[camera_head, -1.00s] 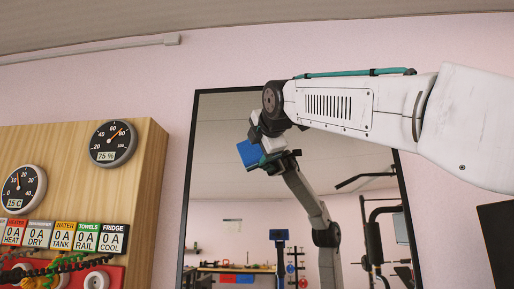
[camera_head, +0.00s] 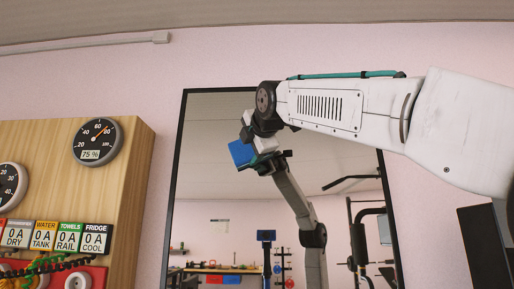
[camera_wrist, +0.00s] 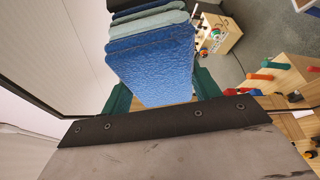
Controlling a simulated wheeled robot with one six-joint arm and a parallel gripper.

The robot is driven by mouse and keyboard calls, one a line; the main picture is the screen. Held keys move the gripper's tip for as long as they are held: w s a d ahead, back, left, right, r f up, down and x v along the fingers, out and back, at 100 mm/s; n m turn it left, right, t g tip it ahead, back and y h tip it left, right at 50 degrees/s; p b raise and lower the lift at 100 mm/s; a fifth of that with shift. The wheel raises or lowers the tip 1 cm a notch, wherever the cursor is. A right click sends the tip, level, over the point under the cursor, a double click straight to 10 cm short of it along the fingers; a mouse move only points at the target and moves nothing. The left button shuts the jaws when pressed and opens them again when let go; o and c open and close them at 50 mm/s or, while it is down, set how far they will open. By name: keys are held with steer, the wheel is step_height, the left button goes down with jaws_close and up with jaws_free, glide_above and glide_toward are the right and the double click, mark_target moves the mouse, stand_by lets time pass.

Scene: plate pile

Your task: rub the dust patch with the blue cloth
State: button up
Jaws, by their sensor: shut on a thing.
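The blue cloth (camera_wrist: 155,75) fills the top middle of the wrist view, folded in layers, with grey-green and dark layers behind it. My gripper (camera_wrist: 163,94) is shut on it, with green fingers on both sides. In the head view a blue piece (camera_head: 240,152) shows against the mirror (camera_head: 215,135), below my arm's dark joint. I cannot tell there how much is the cloth itself and how much its reflection, nor whether it touches the glass. I cannot make out a dust patch in either view.
A wooden panel (camera_head: 55,150) with gauges, labels and sockets stands left of the mirror. The mirror reflects an arm and a room with a bench. A dark panel (camera_head: 485,245) is at the lower right. In the wrist view, a wooden piece with coloured pegs (camera_wrist: 285,75) lies at right.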

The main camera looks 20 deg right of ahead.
steer(key=shift+w+a+f, duration=0.15)
steer(key=shift+w+a, duration=0.25)
steer(key=shift+a, duration=0.2)
steer(key=shift+s+a+f, duration=0.1)
steer(key=shift+s+a, duration=0.2)
steer(key=shift+s, duration=0.05)
steer(key=shift+s+a, duration=0.2)
steer(key=shift+s, duration=0.65)
steer(key=shift+s+a, duration=0.25)
steer(key=shift+s, duration=0.55)
steer(key=shift+s+a, duration=0.2)
steer(key=shift+s, duration=0.65)
steer(key=s, duration=0.1)
steer(key=s+a, duration=0.1)
steer(key=s, duration=0.1)
